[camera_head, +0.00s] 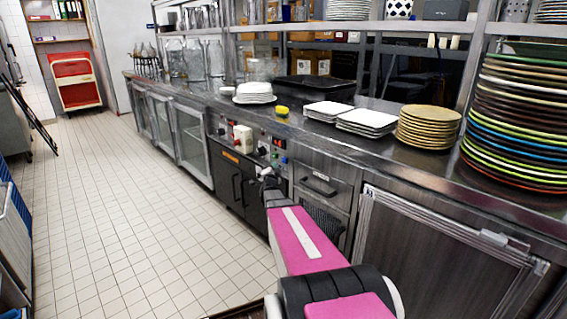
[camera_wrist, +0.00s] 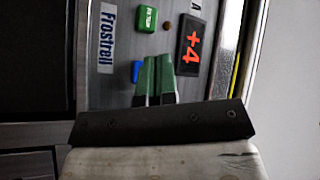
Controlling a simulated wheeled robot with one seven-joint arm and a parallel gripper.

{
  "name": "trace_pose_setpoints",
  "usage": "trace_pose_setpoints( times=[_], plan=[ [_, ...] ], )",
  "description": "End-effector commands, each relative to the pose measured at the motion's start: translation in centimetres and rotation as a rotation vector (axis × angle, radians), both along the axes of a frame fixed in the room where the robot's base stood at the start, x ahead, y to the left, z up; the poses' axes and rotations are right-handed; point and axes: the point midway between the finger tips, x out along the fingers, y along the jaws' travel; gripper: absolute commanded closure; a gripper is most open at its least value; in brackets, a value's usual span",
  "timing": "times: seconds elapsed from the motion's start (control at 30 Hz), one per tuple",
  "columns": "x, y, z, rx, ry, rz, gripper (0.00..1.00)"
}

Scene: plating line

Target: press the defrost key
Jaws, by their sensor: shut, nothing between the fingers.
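In the wrist view a control panel appears turned sideways. It has a green key (camera_wrist: 146,19) with small white lettering, a blue key (camera_wrist: 136,71) and a dark display (camera_wrist: 191,47) showing a red "+4". My gripper (camera_wrist: 156,60) is shut and empty, its green-tipped fingers together in front of the panel. The fingertips overlap the edge of the blue key, partly hiding it. I cannot tell whether they touch the panel. No lettering shows on the blue key, and I cannot read "defrost" on either key. In the head view my gripper (camera_head: 268,177) is small, at the counter front.
A "Frostrell" label (camera_wrist: 107,38) and a small brown lamp (camera_wrist: 167,26) are on the panel. Above, the counter holds a yellow sponge (camera_head: 282,111), white plates (camera_head: 368,122) and tan plates (camera_head: 428,127). A drawer (camera_head: 322,184) is to the right.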

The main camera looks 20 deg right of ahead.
Motion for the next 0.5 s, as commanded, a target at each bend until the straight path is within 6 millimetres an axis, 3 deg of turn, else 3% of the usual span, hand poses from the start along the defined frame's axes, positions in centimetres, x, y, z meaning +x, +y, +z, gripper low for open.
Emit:
trace_pose_setpoints(
  times=[0.2, 0.5],
  plan=[
    [0.8, -2.1, 0.0, 0.000, 0.001, -0.001, 1.00],
    [1.1, -2.9, 0.0, 0.000, 0.000, 0.000, 1.00]
  ],
)
